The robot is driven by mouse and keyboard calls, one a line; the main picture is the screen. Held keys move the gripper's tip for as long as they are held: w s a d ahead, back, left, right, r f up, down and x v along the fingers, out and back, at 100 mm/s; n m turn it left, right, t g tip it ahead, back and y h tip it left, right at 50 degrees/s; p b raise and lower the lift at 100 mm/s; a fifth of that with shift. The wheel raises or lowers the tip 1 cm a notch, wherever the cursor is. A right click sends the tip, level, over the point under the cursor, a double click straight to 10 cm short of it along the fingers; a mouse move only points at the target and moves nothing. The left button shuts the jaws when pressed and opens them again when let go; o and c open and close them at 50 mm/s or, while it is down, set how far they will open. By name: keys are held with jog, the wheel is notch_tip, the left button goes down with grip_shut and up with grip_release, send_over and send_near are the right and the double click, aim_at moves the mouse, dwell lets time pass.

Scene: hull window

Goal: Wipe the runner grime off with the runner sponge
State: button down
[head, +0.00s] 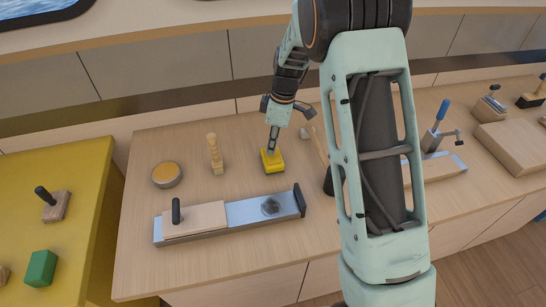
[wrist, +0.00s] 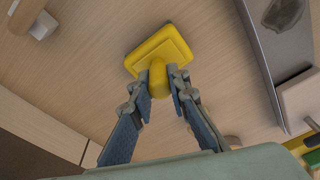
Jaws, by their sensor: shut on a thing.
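The yellow runner sponge (head: 272,163) is a rectangular pad with a knob on top. My gripper (head: 271,150) is shut on that knob; the wrist view shows the sponge (wrist: 160,46) beyond the fingertips (wrist: 160,80). The pad is at or close above the wooden bench; I cannot tell if it touches. The metal runner (head: 240,213) lies in front of the sponge, apart from it. A dark grime patch (head: 270,207) is on the runner's right half, also visible in the wrist view (wrist: 283,13). A wooden slide with a black knob (head: 195,220) covers the runner's left part.
A round tin (head: 166,174) and a wooden peg-like piece (head: 214,153) stand left of the sponge. A black upright stop (head: 299,199) is at the runner's right end. A blue-handled clamp (head: 437,135) stands right of my arm. Bench between sponge and runner is clear.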

jog(key=shift+r, duration=0.1)
jog(key=shift+r+p, duration=1.75)
jog(key=shift+r, duration=1.7)
notch_tip(320, 180, up, 5)
jog(key=p, duration=0.2)
jog(key=shift+p, duration=0.35)
jog(key=shift+s, duration=0.15)
